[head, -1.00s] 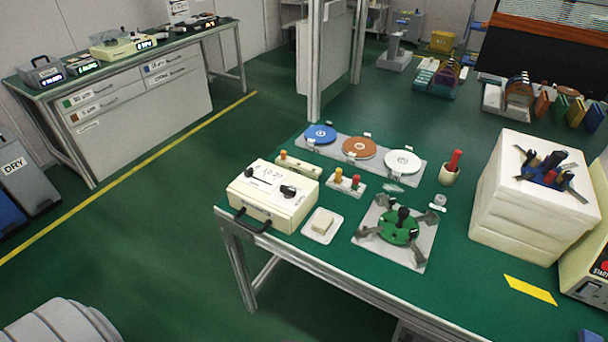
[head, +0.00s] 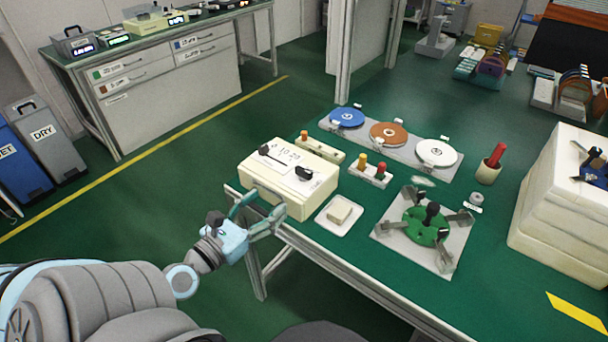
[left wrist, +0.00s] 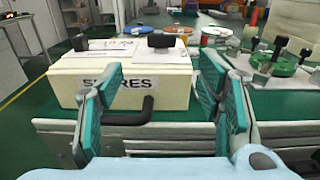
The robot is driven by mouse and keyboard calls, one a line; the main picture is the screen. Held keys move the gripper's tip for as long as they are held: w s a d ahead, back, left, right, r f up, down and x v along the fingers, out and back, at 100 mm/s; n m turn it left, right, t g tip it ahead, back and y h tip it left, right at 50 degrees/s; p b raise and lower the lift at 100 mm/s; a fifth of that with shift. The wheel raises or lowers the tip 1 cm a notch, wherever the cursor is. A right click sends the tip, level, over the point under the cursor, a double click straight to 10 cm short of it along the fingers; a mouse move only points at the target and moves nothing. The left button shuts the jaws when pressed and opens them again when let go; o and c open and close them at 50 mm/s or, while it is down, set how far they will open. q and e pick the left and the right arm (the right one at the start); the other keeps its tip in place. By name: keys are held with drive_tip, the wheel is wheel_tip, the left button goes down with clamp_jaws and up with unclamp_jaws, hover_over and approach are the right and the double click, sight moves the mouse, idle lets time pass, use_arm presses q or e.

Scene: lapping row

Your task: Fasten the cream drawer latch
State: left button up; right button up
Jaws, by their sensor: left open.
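The cream drawer box (head: 288,180) stands at the near left corner of the green bench. Its top carries a printed scale and two black knobs, a left knob (head: 264,150) and a right knob (head: 305,173); I cannot tell which is the latch. In the left wrist view the box front (left wrist: 172,84) has a label partly hidden by a finger, reading like "SPARES", and a black handle (left wrist: 130,116) below. My left gripper (head: 263,207) is open and empty, in front of the box at the bench edge. Its fingers frame the box front. My right gripper is not in view.
A white dish with a cream block (head: 340,213) lies right of the box. A green fixture (head: 425,228) on a plate stands further right. Coloured discs (head: 388,132) and a small block with yellow and red pegs (head: 370,175) are behind.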

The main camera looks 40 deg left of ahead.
use_arm(q)
approach(301, 172)
drive_tip(key=shift+w+a+b, duration=0.15)
drive_tip(key=shift+w+b, duration=0.15)
drive_tip(key=shift+w, duration=0.4)
drive_tip(key=w+p, duration=0.2)
drive_tip(key=w, duration=0.6)
drive_tip(key=shift+w+r, duration=0.1)
drive_tip(key=shift+w, duration=0.1)
drive_tip(key=shift+w+p, duration=0.35)
drive_tip(key=shift+w, duration=0.25)
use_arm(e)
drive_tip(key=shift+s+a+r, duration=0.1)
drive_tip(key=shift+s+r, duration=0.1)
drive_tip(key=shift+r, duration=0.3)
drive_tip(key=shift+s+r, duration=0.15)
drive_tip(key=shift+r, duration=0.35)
use_arm(q)
drive_tip(key=shift+c, duration=0.6)
drive_tip(key=c, duration=1.1)
drive_tip(key=shift+o, duration=0.2)
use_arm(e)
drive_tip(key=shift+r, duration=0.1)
